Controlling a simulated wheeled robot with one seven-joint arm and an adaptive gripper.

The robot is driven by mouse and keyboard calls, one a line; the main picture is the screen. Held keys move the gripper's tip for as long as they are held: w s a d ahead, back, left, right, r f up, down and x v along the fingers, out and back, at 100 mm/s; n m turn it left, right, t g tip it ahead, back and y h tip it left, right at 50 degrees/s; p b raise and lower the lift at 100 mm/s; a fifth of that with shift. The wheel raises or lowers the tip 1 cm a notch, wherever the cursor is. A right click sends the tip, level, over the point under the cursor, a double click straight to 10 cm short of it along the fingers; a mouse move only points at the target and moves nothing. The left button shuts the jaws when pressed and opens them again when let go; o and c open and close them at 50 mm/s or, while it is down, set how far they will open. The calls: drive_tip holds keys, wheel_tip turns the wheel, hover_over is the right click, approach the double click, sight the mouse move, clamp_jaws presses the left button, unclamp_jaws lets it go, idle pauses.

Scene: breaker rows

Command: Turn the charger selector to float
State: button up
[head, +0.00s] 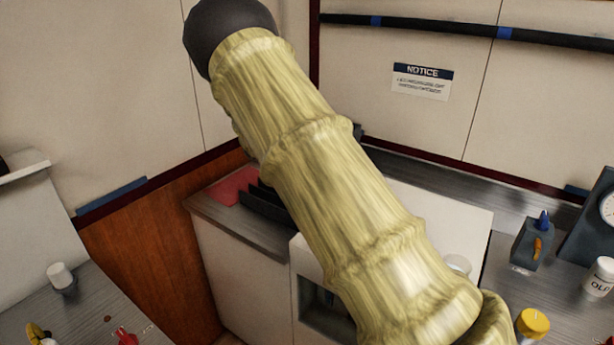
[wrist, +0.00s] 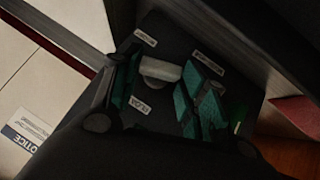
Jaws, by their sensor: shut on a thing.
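In the wrist view the dark charger face (wrist: 165,120) fills the middle. Its selector (wrist: 160,70) shows as a pale grey bar lying nearly crosswise in the picture. My gripper (wrist: 158,85) has green-padded fingers on either side of the selector and is shut on it. Three small light labels are around the selector: one at the upper left (wrist: 145,38), one at the upper right (wrist: 207,62), and one below that reads about "FLOA" (wrist: 140,106). The fingers hide part of the selector, so its exact pointing is hard to tell. In the head view my arm hides the charger and gripper.
In the head view a grey box with a blue tip and orange lever (head: 534,243), a white jar (head: 600,276) and a yellow-capped container (head: 532,323) stand at right. A notice (head: 421,82) hangs behind.

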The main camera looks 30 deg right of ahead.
drive_tip(key=n+g+h+b, duration=0.1)
drive_tip(key=f+n+g+h+b, duration=0.1)
drive_tip(key=g, duration=0.1)
drive_tip(key=shift+w+a+f+g, duration=0.1)
drive_tip(key=shift+w+a+g, duration=0.05)
drive_tip(key=shift+w+g, duration=0.2)
drive_tip(key=shift+w+f+n+g+h+b, duration=0.1)
drive_tip(key=shift+f+n+g+h+b, duration=0.1)
drive_tip(key=shift+n+g+h+b, duration=0.9)
drive_tip(key=o, duration=1)
drive_tip(key=shift+r, duration=0.1)
drive_tip(key=shift+r, duration=0.15)
